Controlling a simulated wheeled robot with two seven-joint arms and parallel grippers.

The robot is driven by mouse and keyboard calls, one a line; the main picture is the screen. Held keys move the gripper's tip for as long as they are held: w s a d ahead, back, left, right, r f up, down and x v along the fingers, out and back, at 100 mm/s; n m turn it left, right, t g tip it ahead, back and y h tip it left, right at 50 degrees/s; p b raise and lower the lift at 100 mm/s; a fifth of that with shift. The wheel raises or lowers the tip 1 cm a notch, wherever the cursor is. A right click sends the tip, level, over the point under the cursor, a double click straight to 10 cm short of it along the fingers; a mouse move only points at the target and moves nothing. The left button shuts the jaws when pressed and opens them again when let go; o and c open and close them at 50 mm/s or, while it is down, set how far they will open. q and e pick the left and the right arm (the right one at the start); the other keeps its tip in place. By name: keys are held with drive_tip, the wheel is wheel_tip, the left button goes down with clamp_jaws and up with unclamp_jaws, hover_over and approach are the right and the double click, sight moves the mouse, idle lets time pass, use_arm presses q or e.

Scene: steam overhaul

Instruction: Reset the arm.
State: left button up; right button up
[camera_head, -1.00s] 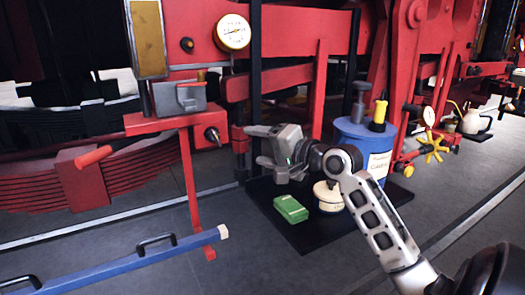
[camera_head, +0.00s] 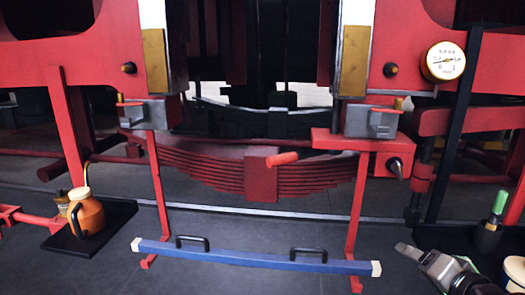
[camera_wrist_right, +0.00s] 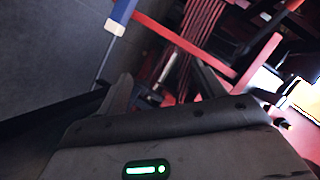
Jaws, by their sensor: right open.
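My right gripper (camera_head: 412,252) is at the lower right of the head view, grey, pointing left, with part of the arm behind it cut off by the frame. It is open and empty. In the right wrist view my right gripper (camera_wrist_right: 165,90) shows its two dark fingers spread apart, with nothing between them. A small green light glows on its body. In the head view it is just right of the white right end of a blue bar (camera_head: 260,257); whether they touch is not visible. My left gripper is not in view.
Red upright stands with grey boxes (camera_head: 372,121) rise behind the blue bar. A leaf spring (camera_head: 215,165) and a gauge (camera_head: 445,61) are behind. An orange oil can (camera_head: 88,217) stands on a black mat at left. A green-topped item (camera_head: 497,205) is at right. Grey floor lies clear in front.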

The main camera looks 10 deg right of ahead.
drive_tip(key=s+a+f+n+g+y, duration=0.1)
drive_tip(key=s+a+f+n+g, duration=0.2)
drive_tip(key=s+a+f+n, duration=0.8)
drive_tip(key=s+a+f, duration=0.7)
drive_tip(key=a+f, duration=0.3)
drive_tip(key=shift+s+a+f+n+g, duration=0.25)
drive_tip(key=shift+a+f+n+g, duration=0.05)
drive_tip(key=shift+n+g, duration=0.1)
